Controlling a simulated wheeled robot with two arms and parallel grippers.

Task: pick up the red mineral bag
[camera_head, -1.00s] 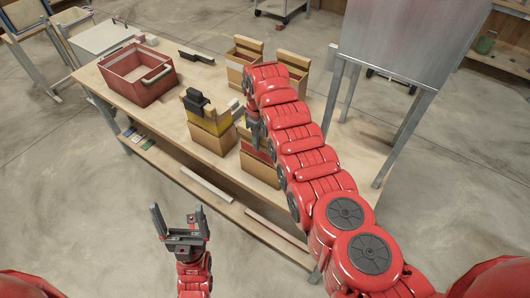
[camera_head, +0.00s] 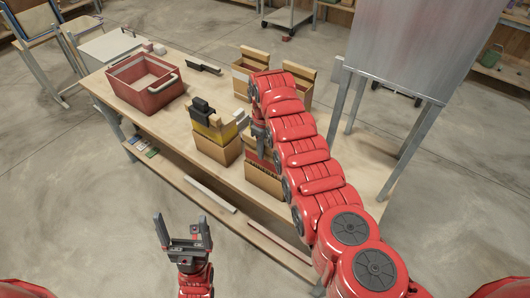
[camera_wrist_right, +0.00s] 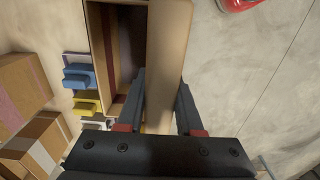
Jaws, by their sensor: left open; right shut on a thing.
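A small red patch (camera_head: 264,157) shows above the front right tan bin (camera_head: 265,181) in the head view; my right arm covers most of it, and I cannot tell whether it is the red mineral bag. My right gripper (camera_head: 259,137) points down at this bin. In the right wrist view its fingers (camera_wrist_right: 160,105) stand on either side of a tan panel (camera_wrist_right: 167,55), which looks like a bin wall, and close on it. A dark red band (camera_wrist_right: 112,45) shows inside the bin beside it. My left gripper (camera_head: 185,236) is open and empty in front of the table.
A yellow bag with a black top (camera_head: 212,125) stands in the front left bin (camera_head: 217,150). More tan bins (camera_head: 247,66) stand behind. A red crate (camera_head: 152,97) sits at the table's left. A grey metal stand (camera_head: 418,50) rises at the right.

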